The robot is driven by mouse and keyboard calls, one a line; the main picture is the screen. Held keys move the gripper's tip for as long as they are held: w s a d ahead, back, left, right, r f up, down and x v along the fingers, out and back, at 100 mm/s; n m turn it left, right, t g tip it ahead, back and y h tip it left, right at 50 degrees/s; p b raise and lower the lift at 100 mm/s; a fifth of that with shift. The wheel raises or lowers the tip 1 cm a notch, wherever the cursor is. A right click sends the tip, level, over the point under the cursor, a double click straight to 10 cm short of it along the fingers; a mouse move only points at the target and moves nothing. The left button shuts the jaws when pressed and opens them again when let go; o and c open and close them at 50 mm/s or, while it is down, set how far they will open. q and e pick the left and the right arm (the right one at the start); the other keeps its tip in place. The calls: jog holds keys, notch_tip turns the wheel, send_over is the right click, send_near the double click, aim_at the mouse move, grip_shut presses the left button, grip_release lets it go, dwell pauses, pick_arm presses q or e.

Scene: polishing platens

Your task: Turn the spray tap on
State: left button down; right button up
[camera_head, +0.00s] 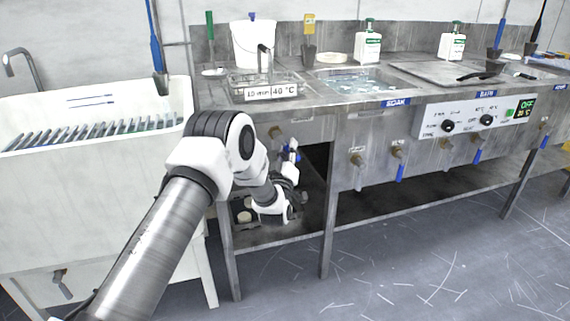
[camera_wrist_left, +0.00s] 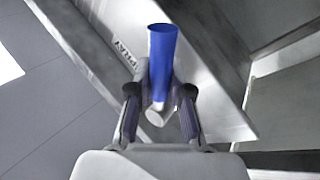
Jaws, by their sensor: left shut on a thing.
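A tap with a blue lever (camera_wrist_left: 162,52) is between the two fingers of my left gripper (camera_wrist_left: 160,95) in the left wrist view. The fingers are shut on the lever, near its pale metal end. In the head view my left gripper (camera_head: 291,160) is at the front of the steel bench, low under the left basin, with a bit of blue showing at it. The arm partly hides this spot. A brass tap fitting (camera_head: 276,132) shows on the bench front just above. My right gripper is not in view.
More taps with blue levers hang along the bench front, such as one under the soak basin (camera_head: 399,172). A control panel (camera_head: 475,118) reads OFF. A white sink (camera_head: 60,190) stands at the left.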

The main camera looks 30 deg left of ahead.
pick_arm(q)
jog(key=n+y+b, duration=0.1)
jog(key=n+b, duration=0.1)
jog(key=n+y+b, duration=0.2)
jog(key=n, duration=0.1)
jog(key=w+d+r+n+y+b, duration=0.1)
jog(key=n+y+b, duration=0.1)
jog(key=n, duration=0.1)
jog(key=shift+r+g, duration=0.1)
jog(key=shift+g, duration=0.2)
jog(key=n+y+b, duration=0.1)
jog(key=n, duration=0.1)
jog(key=r+n+g+y+b, duration=0.1)
jog(key=n+y, duration=0.1)
jog(key=shift+w+r+n+g+b, duration=0.1)
jog(key=shift+w+n+g+b, duration=0.05)
jog(key=shift+n+g+b, duration=0.2)
jog(key=shift+r+n+g+y+b, duration=0.35)
jog(key=shift+n+y, duration=0.25)
jog(key=shift+n, duration=0.25)
jog(key=c, duration=1.1)
grip_release()
jog(key=shift+o, duration=0.2)
